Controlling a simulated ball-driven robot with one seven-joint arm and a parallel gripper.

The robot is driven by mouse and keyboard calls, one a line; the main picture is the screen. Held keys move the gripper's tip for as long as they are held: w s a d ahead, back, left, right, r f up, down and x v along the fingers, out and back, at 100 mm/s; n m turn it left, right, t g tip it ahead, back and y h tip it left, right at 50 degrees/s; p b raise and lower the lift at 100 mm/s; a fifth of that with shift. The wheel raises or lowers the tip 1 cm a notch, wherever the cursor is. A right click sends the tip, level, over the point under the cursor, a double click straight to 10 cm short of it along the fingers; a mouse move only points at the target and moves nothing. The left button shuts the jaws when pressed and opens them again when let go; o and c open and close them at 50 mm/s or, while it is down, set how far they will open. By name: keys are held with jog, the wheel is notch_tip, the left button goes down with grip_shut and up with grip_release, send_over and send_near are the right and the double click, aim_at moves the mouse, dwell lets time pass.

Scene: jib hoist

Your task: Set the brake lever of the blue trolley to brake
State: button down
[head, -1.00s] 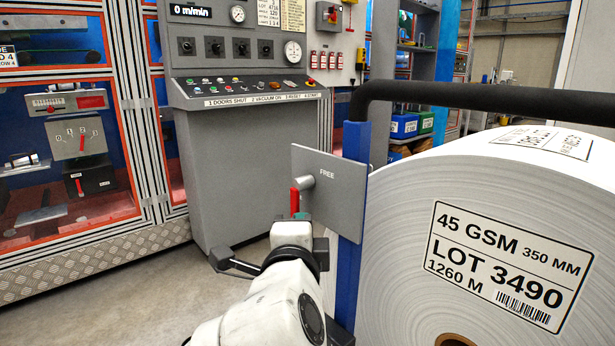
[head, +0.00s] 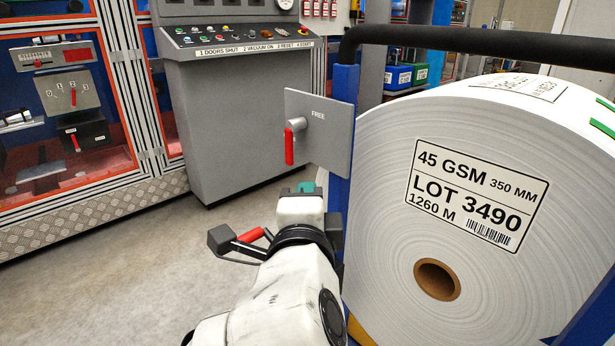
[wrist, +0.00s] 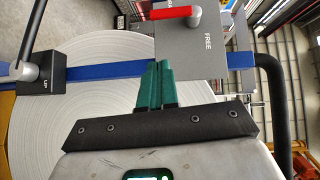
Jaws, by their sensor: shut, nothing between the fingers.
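The blue trolley (head: 345,100) stands at the right and carries a large white paper roll (head: 470,130). A grey plate (head: 335,140) marked FREE near its top is fixed to its post. The red brake lever (head: 289,147) hangs down from a pivot on the plate. Any other marking is not readable. In the wrist view the plate (wrist: 190,55) is close beyond my gripper, and the red lever (wrist: 170,13) shows at the top edge. My gripper (head: 306,187) has green fingers pressed together and empty. It is below the lever, apparently apart from it; the fingers also show in the wrist view (wrist: 158,85).
A grey control console (head: 240,120) stands behind the plate. Framed machine windows (head: 70,100) are at the left. A black handle bar (head: 480,38) runs above the roll. A black box marked UP (wrist: 42,78) is at the left of the wrist view. The floor (head: 120,270) at left is clear.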

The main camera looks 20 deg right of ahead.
jog(key=shift+v, duration=1.35)
jog(key=s+d+f+n+g+y, duration=0.1)
jog(key=s+d+f+n+g, duration=0.2)
jog(key=f, duration=0.5)
jog(key=s+d+f+n+g+y, duration=0.1)
jog(key=d+f+n+g, duration=0.1)
jog(key=d+f+n, duration=0.35)
jog(key=s+d+f+n+g+y, duration=0.1)
jog(key=s+d+f+n+g, duration=0.15)
jog(key=f, duration=0.75)
jog(key=s+f+n+g+y, duration=0.4)
jog(key=s+f+n+g, duration=0.5)
jog(key=s+f, duration=0.95)
notch_tip(320, 180, up, 35)
jog(key=s+n+t+p, duration=0.2)
jog(key=p, duration=3.2)
jog(key=shift+s+y, duration=0.2)
jog(key=shift+y, duration=0.1)
jog(key=shift+d, duration=0.1)
